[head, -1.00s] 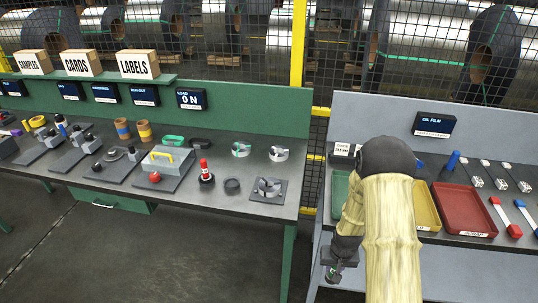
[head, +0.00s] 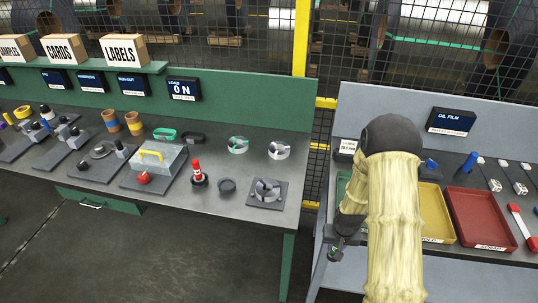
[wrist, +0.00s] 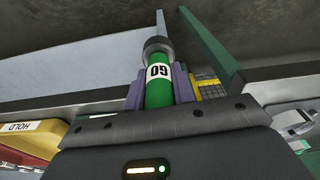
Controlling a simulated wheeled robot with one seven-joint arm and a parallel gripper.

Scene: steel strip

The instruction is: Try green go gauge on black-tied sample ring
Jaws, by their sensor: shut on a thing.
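My gripper (head: 336,249) is shut on the green go gauge (wrist: 158,88), a green cylinder with a white GO band and a dark grey end. The gauge sticks out from between the jaws in the wrist view. In the head view my gripper hangs low in front of the gap between the benches, and the gauge is too small to make out well. Two silver rings, one (head: 238,145) with a green mark and one (head: 279,150) with a dark mark, lie on the green-backed bench.
The right bench carries a yellow tray (head: 432,222) and a red tray (head: 480,218). Floor is clear in front.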

